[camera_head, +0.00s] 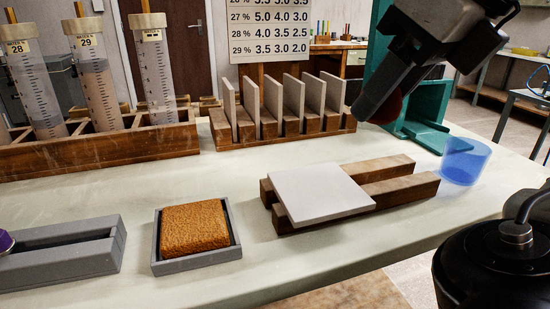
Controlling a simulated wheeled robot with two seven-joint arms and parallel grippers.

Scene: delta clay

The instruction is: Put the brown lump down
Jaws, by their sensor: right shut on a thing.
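My right gripper (379,96) reaches in from the top right and is shut on the brown lump (389,107). Only a dark reddish-brown part of the lump shows, behind the near finger. The gripper holds it in the air, in front of the green stand and above the far side of the table. A pale square tile (318,193) lies flat across a wooden two-rail support (405,190), below the gripper in the picture. My left gripper is not in view.
An orange-brown sponge (194,228) sits in a grey tray (205,262), with a grey trough (70,262) to its left. A rack of upright tiles (290,133) and a wooden cylinder rack (100,150) stand behind. A blue translucent cup (465,161) is near the right edge.

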